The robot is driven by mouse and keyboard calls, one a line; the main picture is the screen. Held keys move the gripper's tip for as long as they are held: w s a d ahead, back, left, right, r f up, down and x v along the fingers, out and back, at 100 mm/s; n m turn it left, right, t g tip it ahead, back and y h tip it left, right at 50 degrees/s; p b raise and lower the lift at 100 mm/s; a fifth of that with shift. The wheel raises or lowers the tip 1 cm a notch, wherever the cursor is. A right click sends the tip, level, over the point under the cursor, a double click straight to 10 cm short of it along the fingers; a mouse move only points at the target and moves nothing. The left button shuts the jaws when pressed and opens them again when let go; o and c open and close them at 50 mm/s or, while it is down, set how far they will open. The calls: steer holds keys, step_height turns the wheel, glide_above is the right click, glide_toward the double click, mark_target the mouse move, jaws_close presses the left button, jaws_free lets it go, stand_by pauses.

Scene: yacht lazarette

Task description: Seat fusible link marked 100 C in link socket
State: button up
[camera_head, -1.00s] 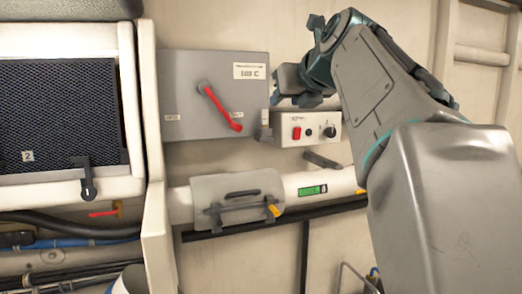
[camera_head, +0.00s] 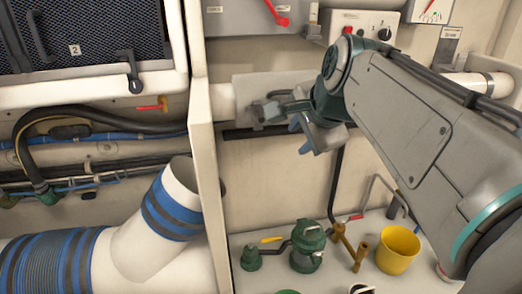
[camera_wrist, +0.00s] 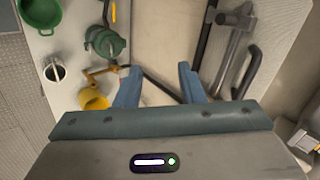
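I cannot make out a fusible link or a link socket in either view. My gripper (camera_head: 283,125) is in front of the grey cover plate (camera_head: 243,92) on the pale duct and hides part of it. In the wrist view my gripper's two blue fingers (camera_wrist: 160,86) are well apart with nothing between them. The cover's dark handle bars (camera_wrist: 240,55) are to the right of the fingers in that view. The grey panel with the red lever (camera_head: 278,16) is at the top, cut off by the frame edge. Its 100 C label is out of view now.
A counter (camera_head: 325,278) below holds a yellow bucket (camera_head: 397,248), a green valve fitting (camera_head: 307,248) and brass pipework (camera_head: 345,243). A small switch box (camera_head: 362,24) is above my gripper.

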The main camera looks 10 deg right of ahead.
steer(key=s+a+f+n+g, duration=0.1)
steer(key=s+f+n, duration=0.5)
steer(key=f+n, duration=0.1)
steer(key=s+a+f+n+g, duration=0.2)
steer(key=s+f+n, duration=0.4)
steer(key=f+n, duration=0.2)
step_height(320, 180, down, 2)
steer(key=shift+f+g+h, duration=0.25)
steer(key=shift+g+h, duration=0.05)
